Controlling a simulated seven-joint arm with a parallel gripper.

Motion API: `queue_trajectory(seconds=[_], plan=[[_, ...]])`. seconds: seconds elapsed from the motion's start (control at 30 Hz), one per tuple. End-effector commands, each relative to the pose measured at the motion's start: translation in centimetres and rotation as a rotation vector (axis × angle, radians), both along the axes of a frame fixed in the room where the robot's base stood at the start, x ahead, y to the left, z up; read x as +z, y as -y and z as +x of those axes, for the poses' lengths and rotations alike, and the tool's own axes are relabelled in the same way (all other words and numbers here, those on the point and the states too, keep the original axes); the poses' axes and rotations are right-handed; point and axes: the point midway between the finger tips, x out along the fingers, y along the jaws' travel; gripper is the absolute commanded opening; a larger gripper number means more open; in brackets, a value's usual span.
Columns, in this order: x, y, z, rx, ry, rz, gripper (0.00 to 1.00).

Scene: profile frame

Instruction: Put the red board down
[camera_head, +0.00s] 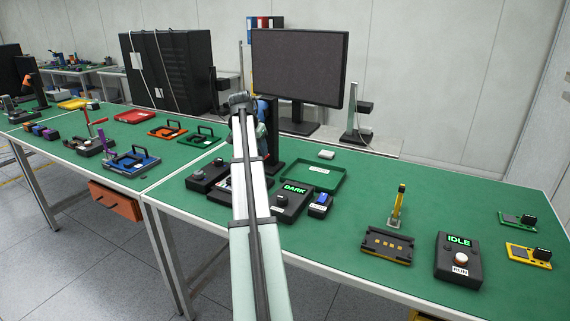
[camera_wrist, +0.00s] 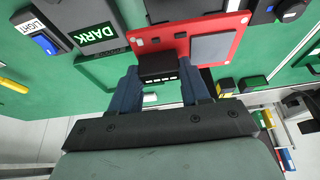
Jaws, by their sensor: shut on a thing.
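The red board (camera_wrist: 225,30) shows in the wrist view, with a grey square pad and a black connector block on its face. My gripper (camera_wrist: 160,78) is shut on the board, with its two dark blue fingers at the black block. The board hangs over the green worktop, tilted in the picture; I cannot tell its height. In the head view my arm covers the gripper, and I cannot make out the board there.
A box reading DARK (camera_head: 293,203) and a small blue-switched box (camera_head: 320,204) stand beside my arm. A shallow green tray (camera_head: 312,178) lies behind them. A black fixture (camera_head: 387,246) and an IDLE box (camera_head: 459,260) stand to the right.

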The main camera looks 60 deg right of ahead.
Motion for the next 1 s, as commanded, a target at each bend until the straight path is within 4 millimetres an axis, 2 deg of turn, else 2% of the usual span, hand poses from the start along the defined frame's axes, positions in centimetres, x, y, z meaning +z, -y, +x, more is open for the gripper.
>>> queue_trajectory(seconds=[0.17, 0.4, 0.5, 0.6, 0.7, 0.8, 1.0], plan=[[-1.1, 3.4, -5.0, -0.074, -0.001, 0.001, 0.13], [-3.1, 9.5, -12.5, -0.189, -0.001, 0.001, 0.13], [-3.8, 12.0, -15.2, -0.230, 0.000, 0.001, 0.13], [-4.5, 14.3, -17.2, -0.264, 0.000, 0.001, 0.13], [-4.9, 16.5, -18.1, -0.294, -0.001, 0.001, 0.13], [-4.9, 17.9, -17.6, -0.310, 0.000, 0.000, 0.13], [-4.6, 18.9, -17.3, -0.353, 0.000, -0.001, 0.13]])
